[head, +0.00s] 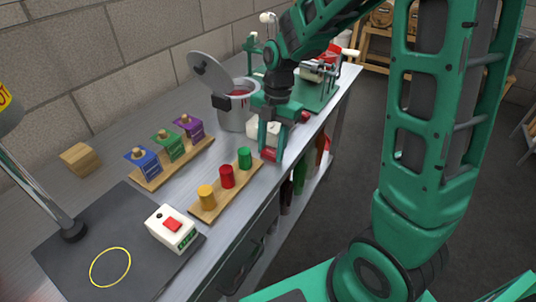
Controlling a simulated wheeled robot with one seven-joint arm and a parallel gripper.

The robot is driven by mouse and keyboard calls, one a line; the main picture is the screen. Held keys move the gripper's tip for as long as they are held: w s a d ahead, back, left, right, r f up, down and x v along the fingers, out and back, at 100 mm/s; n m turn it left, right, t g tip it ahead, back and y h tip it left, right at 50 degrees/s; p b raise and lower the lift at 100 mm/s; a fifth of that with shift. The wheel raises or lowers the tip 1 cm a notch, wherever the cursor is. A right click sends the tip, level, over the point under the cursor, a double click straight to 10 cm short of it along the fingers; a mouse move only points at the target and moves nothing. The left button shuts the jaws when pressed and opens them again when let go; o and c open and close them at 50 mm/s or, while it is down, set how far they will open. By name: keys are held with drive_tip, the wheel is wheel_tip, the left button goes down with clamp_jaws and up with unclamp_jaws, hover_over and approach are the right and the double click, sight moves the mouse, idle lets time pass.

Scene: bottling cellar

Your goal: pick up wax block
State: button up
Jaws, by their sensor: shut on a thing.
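My gripper (284,137) points down over the far right part of the bench, beside the metal pot. Its green fingers with red ends are shut on a pale block (272,133), which I take to be the wax block. The fingers cover much of it. I cannot tell whether the block touches the bench top. The metal pot (233,112) stands just behind and left of my gripper, with its lid tilted up and red inside.
A wooden rack (213,209) holds yellow, red and green cylinders. Another rack (150,184) holds blue, green and purple pieces. A white box with a red switch (171,228) sits on a dark mat (60,246). A wooden block (81,159) lies left. A green machine (318,92) stands behind.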

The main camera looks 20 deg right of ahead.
drive_tip(key=shift+r, duration=0.15)
drive_tip(key=shift+r, duration=0.6)
wheel_tip(320, 180, up, 3)
drive_tip(key=shift+a, duration=0.1)
drive_tip(key=s+a+r, duration=0.6)
drive_tip(key=s+a, duration=0.1)
drive_tip(key=a, duration=0.1)
drive_tip(key=shift+s+a+r, duration=0.2)
drive_tip(key=shift+s+r, duration=0.05)
drive_tip(key=shift+s, duration=0.15)
idle(0.5)
